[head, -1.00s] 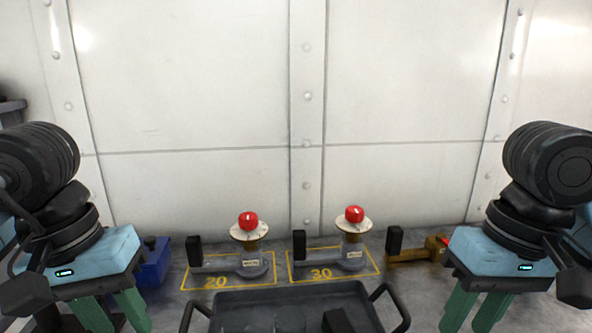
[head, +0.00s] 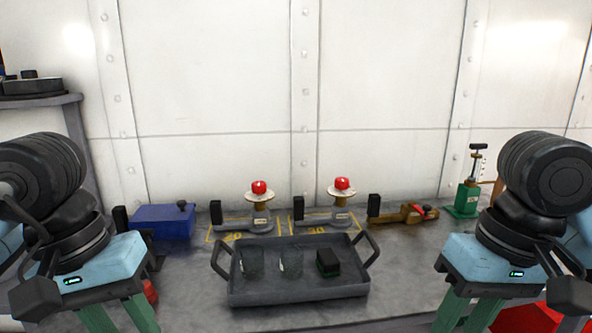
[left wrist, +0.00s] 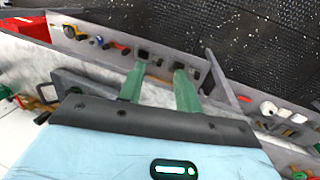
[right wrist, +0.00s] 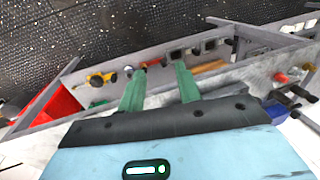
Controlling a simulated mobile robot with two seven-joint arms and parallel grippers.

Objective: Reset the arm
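My left gripper (head: 118,316) is at the lower left of the head view, its green fingers cut by the bottom edge. In the left wrist view its fingers (left wrist: 159,88) stand apart with nothing between them. My right gripper (head: 467,316) mirrors it at the lower right. In the right wrist view its fingers (right wrist: 160,88) are also apart and empty. Both arms are folded up close to the camera, and neither gripper touches anything that I can see.
A dark tray (head: 300,298) with handles holds two clear glasses and a dark block. Behind it are two red-topped devices (head: 259,188) (head: 342,184) in yellow-marked areas. A blue box (head: 162,222) stands left, a green-based tool (head: 468,195) right. A riveted wall closes the back.

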